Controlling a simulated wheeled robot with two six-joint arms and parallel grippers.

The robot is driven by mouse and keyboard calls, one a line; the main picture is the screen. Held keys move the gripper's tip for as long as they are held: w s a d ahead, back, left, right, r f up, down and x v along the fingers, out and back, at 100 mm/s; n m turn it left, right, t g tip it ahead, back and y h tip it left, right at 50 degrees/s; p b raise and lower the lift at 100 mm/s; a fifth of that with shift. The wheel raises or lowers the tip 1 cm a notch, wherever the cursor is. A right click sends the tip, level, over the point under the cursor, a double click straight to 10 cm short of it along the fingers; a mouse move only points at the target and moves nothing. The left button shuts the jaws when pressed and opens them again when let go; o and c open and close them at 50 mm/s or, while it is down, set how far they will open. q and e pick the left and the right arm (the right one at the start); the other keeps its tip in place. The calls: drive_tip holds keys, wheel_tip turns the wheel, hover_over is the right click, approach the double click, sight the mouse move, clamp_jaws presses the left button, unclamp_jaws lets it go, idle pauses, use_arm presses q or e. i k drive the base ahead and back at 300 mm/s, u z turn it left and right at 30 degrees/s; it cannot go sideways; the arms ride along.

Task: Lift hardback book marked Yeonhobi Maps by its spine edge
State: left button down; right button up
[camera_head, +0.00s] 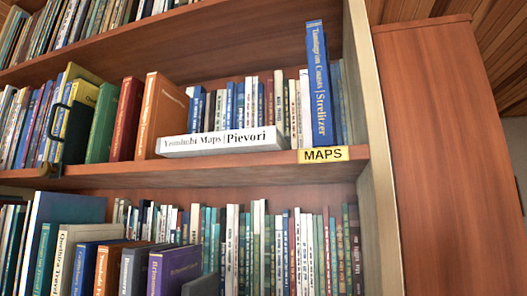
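The hardback book marked Yeonhobi Maps (225,141) is white with dark spine lettering that reads "Yeonhobi Maps | Pievori". It lies flat on the middle shelf, spine facing out along the shelf's front edge. Its right end is close to a tall blue book (319,85) standing upright, and its left end is beside an orange book (160,115). Neither of my grippers is in view.
The middle shelf (200,173) carries a yellow MAPS label (323,154) at its right. A row of thin books stands behind the white book. Green (103,123) and dark red (126,119) books stand to its left. A wooden side panel (445,150) closes the right.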

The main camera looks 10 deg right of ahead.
sight(268, 138)
drive_tip(key=u, duration=1.2)
drive_tip(key=k, duration=0.9)
drive_tip(key=z, duration=1.3)
